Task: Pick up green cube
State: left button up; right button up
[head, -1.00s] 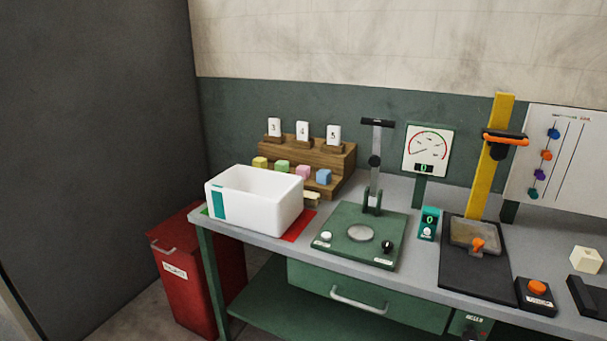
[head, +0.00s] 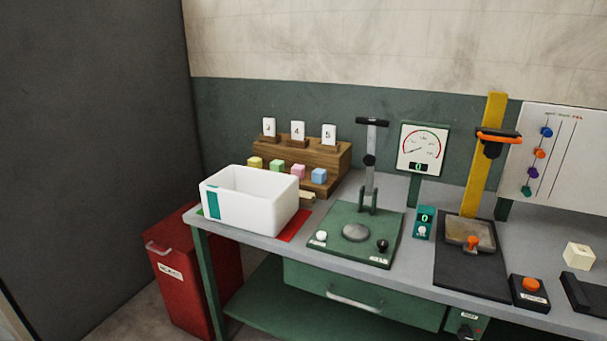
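The green cube (head: 277,167) sits on the lower step of the wooden rack (head: 325,158), in a row between a yellow cube (head: 255,163) and a pink cube (head: 298,171). A blue cube (head: 319,175) is at the right end of the row. The white bin (head: 253,210) stands in front of the rack, its rim just below the green cube in the picture. Neither of my grippers is in the head view.
Number cards stand on the rack's upper step. A green press (head: 349,246) with an upright lever is right of the bin. A black-based press (head: 472,262) with a yellow column stands further right. A red bin (head: 181,265) is on the floor at the bench's left end.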

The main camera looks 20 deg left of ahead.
aim_at(276, 166)
jog(key=j+z, duration=0.1)
jog(key=j, duration=0.9)
jog(key=j+z, duration=0.1)
jog(key=j, duration=0.95)
jog(key=j+z, duration=0.1)
jog(key=j, duration=0.95)
jog(key=j+z, duration=0.15)
jog(key=j, duration=0.85)
jog(key=k, duration=0.1)
